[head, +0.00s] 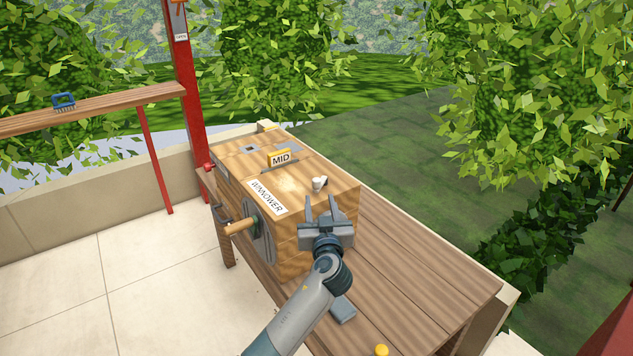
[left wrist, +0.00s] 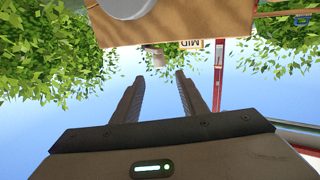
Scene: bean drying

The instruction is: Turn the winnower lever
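The wooden winnower (head: 330,235) stands on a slatted bench, with a "WINNOWER" label on it. On its top are a yellow "MID" tag (head: 280,158) by a dark slot and a small white knob (head: 319,184). A crank with a wooden handle (head: 240,228) is on its left side. My left gripper (head: 320,203) is open and empty at the winnower's right end, just short of the white knob. The left wrist view, upside down, shows the open fingers (left wrist: 158,80) with the knob (left wrist: 152,60) and tag (left wrist: 190,44) beyond. My right gripper is out of view.
The bench (head: 430,270) has free room to the right of the winnower. A red post (head: 187,90) stands behind it at left. A wooden shelf (head: 100,108) holds a blue brush-like tool (head: 64,101). A low wall (head: 80,195) runs behind.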

